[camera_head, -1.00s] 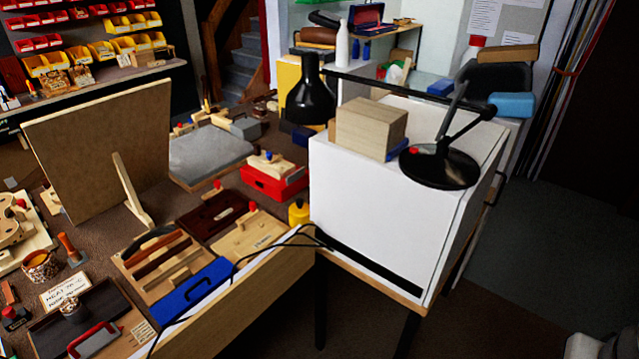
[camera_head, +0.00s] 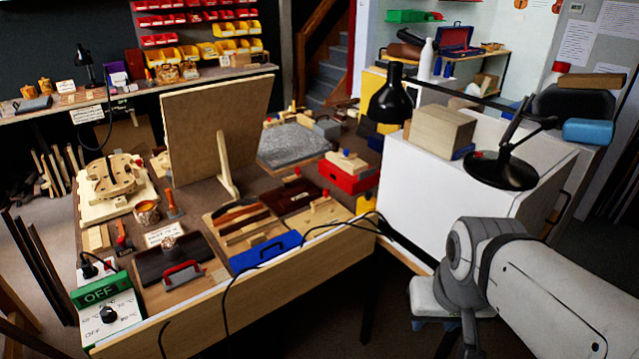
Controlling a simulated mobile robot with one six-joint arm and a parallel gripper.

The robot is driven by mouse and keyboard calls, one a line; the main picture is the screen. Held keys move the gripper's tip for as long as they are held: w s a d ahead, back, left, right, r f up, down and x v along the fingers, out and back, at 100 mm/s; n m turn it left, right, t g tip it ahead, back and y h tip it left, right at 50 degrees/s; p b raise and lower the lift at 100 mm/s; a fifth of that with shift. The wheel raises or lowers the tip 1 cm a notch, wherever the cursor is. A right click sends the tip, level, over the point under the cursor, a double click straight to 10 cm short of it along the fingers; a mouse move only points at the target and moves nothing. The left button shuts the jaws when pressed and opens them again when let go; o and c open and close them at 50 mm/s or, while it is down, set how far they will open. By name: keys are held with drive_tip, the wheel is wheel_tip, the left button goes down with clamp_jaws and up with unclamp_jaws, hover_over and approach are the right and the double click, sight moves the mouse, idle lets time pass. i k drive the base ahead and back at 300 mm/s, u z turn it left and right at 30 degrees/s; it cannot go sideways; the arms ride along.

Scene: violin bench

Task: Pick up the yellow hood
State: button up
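No thing in the camera view can be clearly made out as a yellow hood. A larger yellow panel (camera_head: 371,83) shows behind the black lamp shade (camera_head: 391,94). My arm comes in from the lower right, in front of the cabinet. Its far end hangs low, below the bench top and apart from both yellow things. I cannot make out gripper fingers or anything held there.
The workbench (camera_head: 245,264) carries a standing board (camera_head: 215,125), a blue box (camera_head: 265,252), a red box (camera_head: 348,177) and several tools. The white cabinet (camera_head: 440,195) holds a wooden block (camera_head: 442,131) and a black lamp base (camera_head: 500,171). Cables cross the bench's front edge.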

sight(365, 204)
drive_tip(key=u, duration=0.1)
drive_tip(key=i, duration=1)
drive_tip(key=u, duration=0.1)
